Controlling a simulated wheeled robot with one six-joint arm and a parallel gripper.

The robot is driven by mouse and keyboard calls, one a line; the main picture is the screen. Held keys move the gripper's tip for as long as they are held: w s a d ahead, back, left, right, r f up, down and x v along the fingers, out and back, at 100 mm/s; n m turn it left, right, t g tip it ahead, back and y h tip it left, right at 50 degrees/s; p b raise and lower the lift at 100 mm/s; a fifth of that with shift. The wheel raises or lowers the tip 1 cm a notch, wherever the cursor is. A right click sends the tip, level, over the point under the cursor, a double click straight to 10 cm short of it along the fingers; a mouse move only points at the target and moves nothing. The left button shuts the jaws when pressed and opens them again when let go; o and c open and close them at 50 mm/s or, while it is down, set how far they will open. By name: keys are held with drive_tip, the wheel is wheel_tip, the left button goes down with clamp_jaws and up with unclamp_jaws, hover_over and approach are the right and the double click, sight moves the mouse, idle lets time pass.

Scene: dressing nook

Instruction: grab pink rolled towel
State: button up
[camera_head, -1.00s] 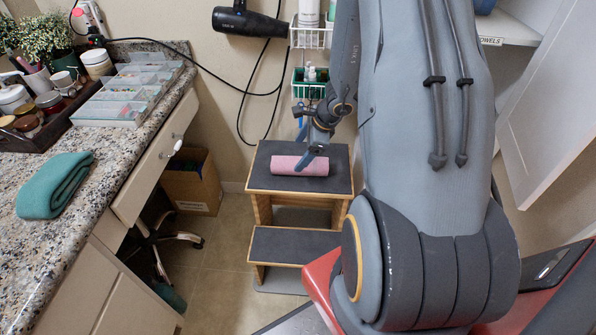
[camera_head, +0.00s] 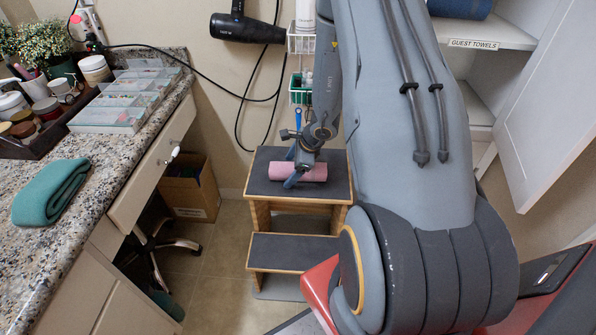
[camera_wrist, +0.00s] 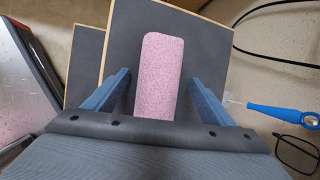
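The pink rolled towel (camera_head: 284,171) lies on the top step of the wooden step stool (camera_head: 333,183). In the wrist view the towel (camera_wrist: 160,75) lies lengthwise between the two blue fingers of my gripper (camera_wrist: 157,90). The fingers are spread, with a gap on each side of the towel. In the head view my gripper (camera_head: 296,168) points down at the towel, one finger in front of it and one behind. The near end of the towel is hidden by my gripper in the wrist view.
A counter (camera_head: 100,180) with a folded teal towel (camera_head: 50,192) and clear trays stands left. A cardboard box (camera_head: 192,188) is beside the stool. A hair dryer (camera_head: 247,27) with hanging cord is on the wall. An open cabinet door (camera_head: 553,110) is right.

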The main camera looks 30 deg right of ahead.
drive_tip(key=shift+a+f, duration=0.1)
drive_tip(key=shift+c, duration=0.3)
drive_tip(key=c, duration=1.2)
drive_tip(key=shift+o, duration=0.2)
